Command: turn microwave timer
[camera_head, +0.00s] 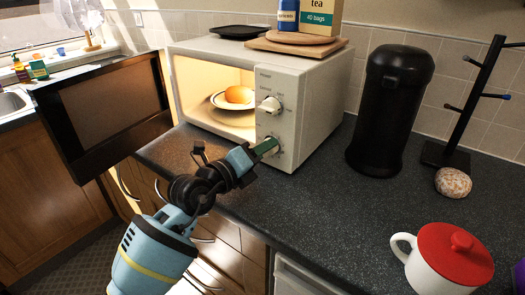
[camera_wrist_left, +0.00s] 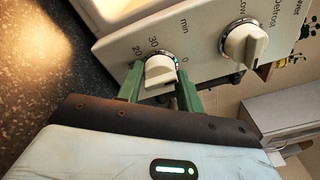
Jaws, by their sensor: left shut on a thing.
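The white microwave (camera_head: 312,118) stands on the counter with its dark door (camera_head: 105,110) swung open to the left. Its lit inside holds a plate (camera_head: 222,101) with a round orange-brown food item (camera_head: 238,94). The lower knob is the timer (camera_wrist_left: 160,70), marked in minutes; the upper knob (camera_head: 269,105) is the power dial, and it also shows in the left wrist view (camera_wrist_left: 244,45). My left gripper (camera_head: 267,148) is at the timer, its green fingers on either side, shut on the knob. In the head view the gripper mostly hides the timer. My right gripper is not in view.
A wooden board (camera_head: 295,43), dark plate (camera_head: 240,31) and tea box (camera_head: 321,14) sit on the microwave. A black canister (camera_head: 390,110), mug stand (camera_head: 475,100), round speckled object (camera_head: 453,182) and red-lidded white pot (camera_head: 440,262) stand to the right. The counter before the canister is clear.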

